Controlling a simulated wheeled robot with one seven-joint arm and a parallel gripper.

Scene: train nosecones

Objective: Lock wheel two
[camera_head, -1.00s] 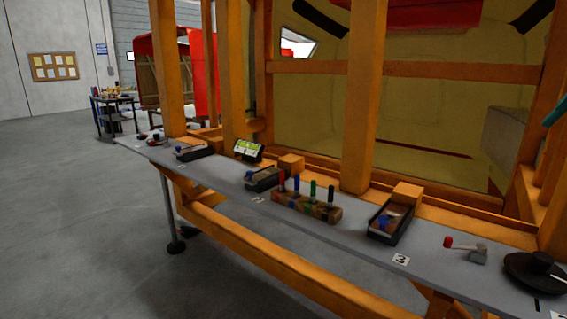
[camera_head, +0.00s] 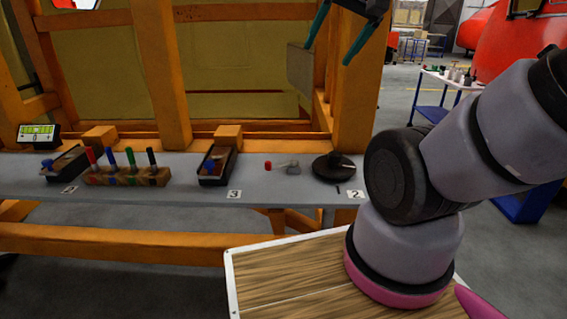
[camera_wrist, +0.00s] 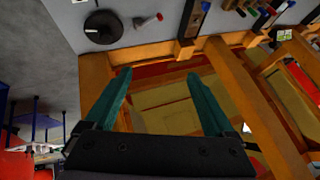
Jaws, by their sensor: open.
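A round black wheel (camera_head: 333,170) with a knob lies flat on the grey shelf beside the label "2" (camera_head: 355,194). It also shows at the top left of the wrist view (camera_wrist: 103,27). Left of it on the shelf is a small grey clamp (camera_head: 292,168) with a red-tipped lever (camera_head: 269,165); its red tip also shows in the wrist view (camera_wrist: 158,17). My gripper (camera_head: 328,55), with teal fingers, is open and empty, well above the wheel near the top edge. In the wrist view the open fingers (camera_wrist: 158,75) are apart from the wheel and clamp.
A black tray (camera_head: 222,180) by label "3" (camera_head: 234,195) and a wooden block with several coloured pegs (camera_head: 128,178) stand further left. Orange frame posts (camera_head: 168,75) rise behind the shelf. A wooden top (camera_head: 300,275) lies in front. A blue trolley (camera_head: 430,112) stands at right.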

